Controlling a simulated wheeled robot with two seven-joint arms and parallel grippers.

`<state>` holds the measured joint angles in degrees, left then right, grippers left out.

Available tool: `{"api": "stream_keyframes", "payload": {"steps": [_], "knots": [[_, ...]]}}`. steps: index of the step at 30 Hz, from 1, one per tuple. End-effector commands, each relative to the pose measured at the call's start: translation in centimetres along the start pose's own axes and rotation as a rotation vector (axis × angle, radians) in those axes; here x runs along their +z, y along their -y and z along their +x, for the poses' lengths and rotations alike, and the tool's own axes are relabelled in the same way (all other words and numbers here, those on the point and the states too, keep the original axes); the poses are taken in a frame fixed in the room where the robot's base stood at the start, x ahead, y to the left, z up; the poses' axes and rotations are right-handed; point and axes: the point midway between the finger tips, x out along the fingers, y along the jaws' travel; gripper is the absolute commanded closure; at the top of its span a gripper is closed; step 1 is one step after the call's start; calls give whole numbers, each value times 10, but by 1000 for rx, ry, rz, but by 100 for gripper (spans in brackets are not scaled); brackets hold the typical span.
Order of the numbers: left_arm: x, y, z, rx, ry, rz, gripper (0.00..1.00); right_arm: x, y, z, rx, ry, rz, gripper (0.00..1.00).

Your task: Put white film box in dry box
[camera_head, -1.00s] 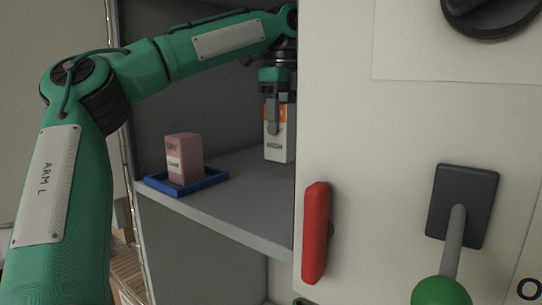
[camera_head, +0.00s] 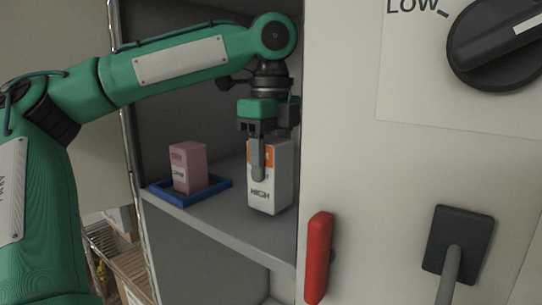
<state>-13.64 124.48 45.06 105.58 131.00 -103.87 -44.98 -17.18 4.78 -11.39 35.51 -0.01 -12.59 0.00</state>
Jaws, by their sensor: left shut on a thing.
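The white film box (camera_head: 284,180), with an orange band and the word HIGH, is in my left gripper (camera_head: 262,165). The gripper points down from above and is shut on the box, which is upright. The box is in front of or over the grey shelf, near its right end. I cannot tell whether its base touches the shelf. To its left a pink box (camera_head: 187,166) stands in a blue tray (camera_head: 213,188) on the shelf. I cannot tell which thing is the dry box. My right gripper is not in view.
The shelf (camera_head: 228,215) is bare between the tray and the white box. A pale panel (camera_head: 345,150) borders it on the right, with a red handle (camera_head: 318,255), a black knob (camera_head: 495,45) and a dark lever plate (camera_head: 460,235).

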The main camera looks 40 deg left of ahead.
Motion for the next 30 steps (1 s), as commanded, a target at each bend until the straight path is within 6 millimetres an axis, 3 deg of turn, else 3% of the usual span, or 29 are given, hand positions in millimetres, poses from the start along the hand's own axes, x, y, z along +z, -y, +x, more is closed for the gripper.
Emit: {"api": "stream_keyframes", "payload": {"steps": [14, 15, 18, 30], "knots": [[0, 0, 12, -2, 0, 0, 79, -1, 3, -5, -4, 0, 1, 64], [0, 0, 12, -1, 0, 0, 44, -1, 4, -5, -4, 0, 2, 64], [0, 0, 12, -1, 0, 0, 26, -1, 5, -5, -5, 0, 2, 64], [0, 0, 12, -1, 0, 0, 26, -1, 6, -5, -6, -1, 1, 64]]}}
